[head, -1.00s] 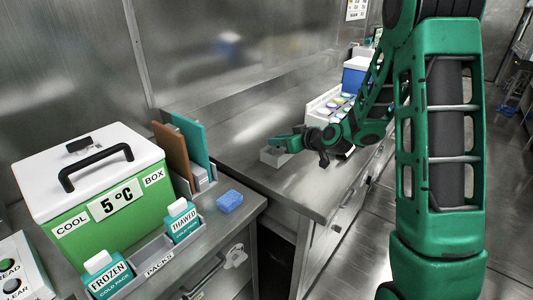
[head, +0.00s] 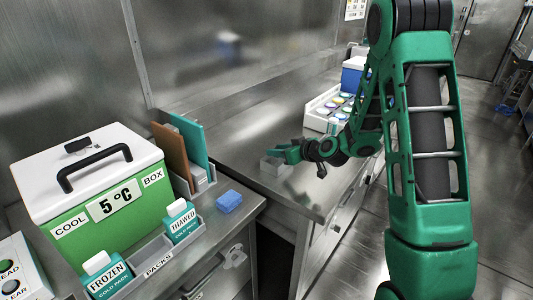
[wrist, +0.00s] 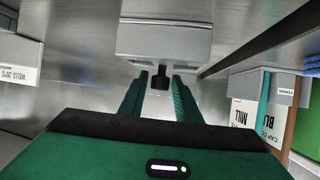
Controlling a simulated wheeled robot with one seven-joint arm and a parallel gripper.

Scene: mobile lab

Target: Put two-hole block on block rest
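The two-hole block (head: 271,166) is a small grey block over the near-left part of the far bench, at my fingertips. In the wrist view the grey block (wrist: 165,38) is straight ahead, with a dark stub (wrist: 160,78) between my fingers. My gripper (head: 287,154), green, appears closed on this stub; it also shows in the wrist view (wrist: 160,88). The holes cannot be made out. Whether the block touches the bench is too small to tell. I cannot pick out the block rest; it may be hidden.
A white tray of coloured lids (head: 318,119) and a blue box (head: 353,78) stand farther back on the bench. At left are the cool box (head: 95,200), the packs rack (head: 158,262) and a blue sponge-like block (head: 229,201).

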